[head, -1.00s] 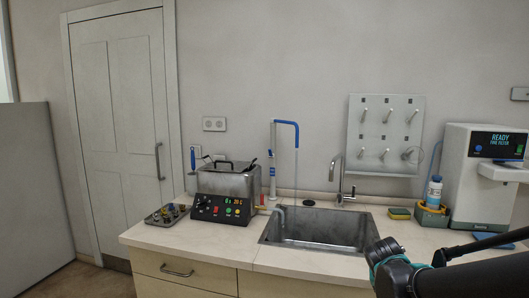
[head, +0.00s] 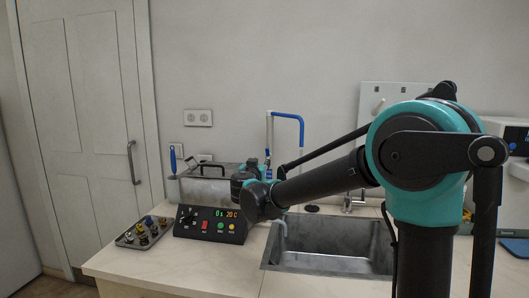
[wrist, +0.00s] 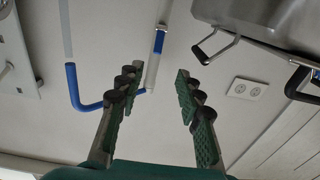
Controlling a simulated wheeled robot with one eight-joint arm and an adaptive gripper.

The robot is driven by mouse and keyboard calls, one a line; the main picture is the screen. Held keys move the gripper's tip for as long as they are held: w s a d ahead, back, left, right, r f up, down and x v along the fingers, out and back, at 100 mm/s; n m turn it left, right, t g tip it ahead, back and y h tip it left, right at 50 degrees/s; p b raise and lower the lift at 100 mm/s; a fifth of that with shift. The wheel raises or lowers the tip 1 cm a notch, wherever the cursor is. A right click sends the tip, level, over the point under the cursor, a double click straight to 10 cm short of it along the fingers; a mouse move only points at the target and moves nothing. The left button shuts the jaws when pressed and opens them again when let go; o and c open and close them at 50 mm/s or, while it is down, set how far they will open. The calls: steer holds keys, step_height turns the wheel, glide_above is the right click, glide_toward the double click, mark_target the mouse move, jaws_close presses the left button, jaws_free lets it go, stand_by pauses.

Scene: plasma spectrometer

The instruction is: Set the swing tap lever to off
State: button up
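The swing tap has a slim white column and a bent blue spout (head: 290,115), seen behind my arm in the head view. A pale strip hangs from the spout's end; I cannot tell whether it is water or tube. In the wrist view, turned upside down, the tap column (wrist: 152,72) shows between and beyond my fingers, with a blue part (wrist: 158,42) on it, possibly the lever. The lever's setting is unclear. My gripper (wrist: 156,82) is open and empty, its green-padded fingers apart either side of the column. My arm hides the tap's lower part in the head view.
A heated bath (head: 212,222) with a lid and display stands left of the sink (head: 335,245), close to my wrist. A small tray of knobs (head: 145,233) lies left of it. A peg board (head: 372,98) hangs behind my arm. The front left counter is clear.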

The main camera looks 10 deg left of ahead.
mark_target(267, 152)
steer(key=w, duration=1.6)
steer(key=shift+w+d, duration=0.25)
steer(key=shift+d, duration=0.15)
jaws_close()
